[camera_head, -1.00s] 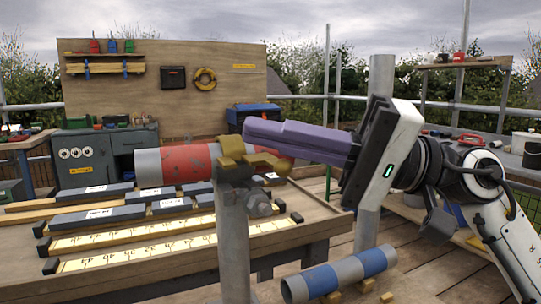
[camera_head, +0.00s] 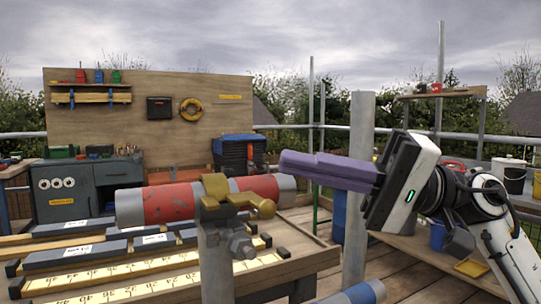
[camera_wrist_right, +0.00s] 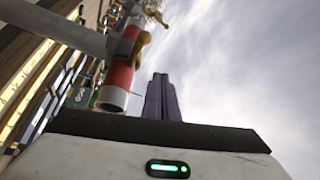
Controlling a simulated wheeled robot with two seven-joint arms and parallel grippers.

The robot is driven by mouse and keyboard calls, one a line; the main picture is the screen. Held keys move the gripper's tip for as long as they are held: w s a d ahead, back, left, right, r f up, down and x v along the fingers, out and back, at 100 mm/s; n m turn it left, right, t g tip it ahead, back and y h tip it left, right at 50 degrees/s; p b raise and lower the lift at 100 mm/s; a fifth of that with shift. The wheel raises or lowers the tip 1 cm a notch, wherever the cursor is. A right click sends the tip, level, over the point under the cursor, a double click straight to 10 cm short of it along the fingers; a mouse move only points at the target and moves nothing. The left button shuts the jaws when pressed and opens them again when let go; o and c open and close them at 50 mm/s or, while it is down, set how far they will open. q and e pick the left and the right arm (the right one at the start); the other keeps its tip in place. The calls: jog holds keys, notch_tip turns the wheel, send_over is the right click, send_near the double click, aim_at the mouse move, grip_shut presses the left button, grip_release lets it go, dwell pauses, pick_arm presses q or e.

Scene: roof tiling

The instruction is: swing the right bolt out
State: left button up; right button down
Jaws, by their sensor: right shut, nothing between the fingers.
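A brass-coloured coupler (camera_head: 214,190) sits at the top of a grey upright post (camera_head: 215,270), around a red and grey tube (camera_head: 168,203). A brass arm with a rounded end (camera_head: 262,207) sticks out to its right, and a grey bolt with a nut (camera_head: 241,246) shows below. I cannot tell exactly how far either bolt is swung. My right gripper (camera_head: 283,163), with purple fingers, is shut and empty, above and right of the coupler, apart from it in the picture. Its fingers also show in the right wrist view (camera_wrist_right: 160,98), beside the tube's end. My left gripper is out of view.
A wooden bench with dark slates (camera_head: 75,257) and marked battens (camera_head: 120,285) lies behind the post. Another grey pole (camera_head: 358,170) stands behind my right gripper. A blue-banded tube (camera_head: 362,293) lies low at the front. Open space surrounds the fingers.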

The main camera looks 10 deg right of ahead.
jog(key=shift+w+d+f, duration=0.15)
jog(key=shift+d+f, duration=0.25)
jog(key=shift+d, duration=0.25)
jog(key=shift+w+d+f, duration=0.1)
jog(key=shift+d+f, duration=0.3)
jog(key=shift+d, duration=0.25)
